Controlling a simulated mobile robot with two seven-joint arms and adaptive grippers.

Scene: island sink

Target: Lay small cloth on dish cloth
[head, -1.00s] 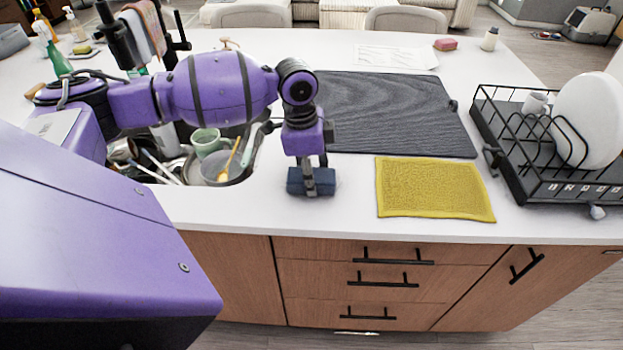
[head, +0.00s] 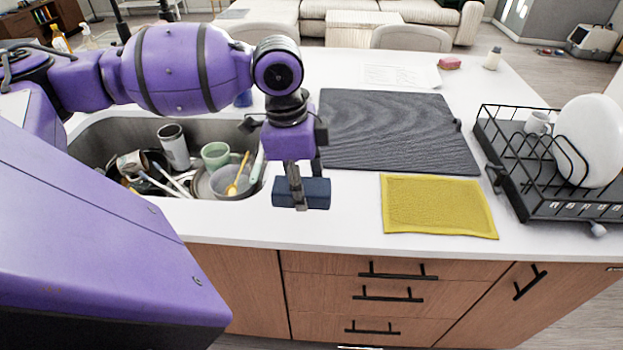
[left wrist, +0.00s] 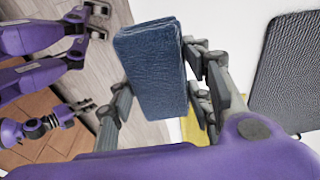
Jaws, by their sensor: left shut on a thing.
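The small cloth (head: 316,193) is a dark blue folded cloth. My left gripper (head: 295,190) is shut on it, above the front strip of the counter, right of the sink. In the left wrist view the small cloth (left wrist: 158,68) is between the fingers. The dish cloth appears to be the yellow cloth (head: 438,206), lying flat to the right of my left gripper. A sliver of it shows below the blue cloth in the left wrist view (left wrist: 194,128). What looks like my right gripper (left wrist: 80,108) is small at the left there; its opening is unclear.
A dark mat (head: 395,130) lies behind the yellow cloth. A black dish rack (head: 520,190) with a plate and cup stands at the right. The sink (head: 105,150) at the left holds dishes. Bare white counter lies between the blue and yellow cloths.

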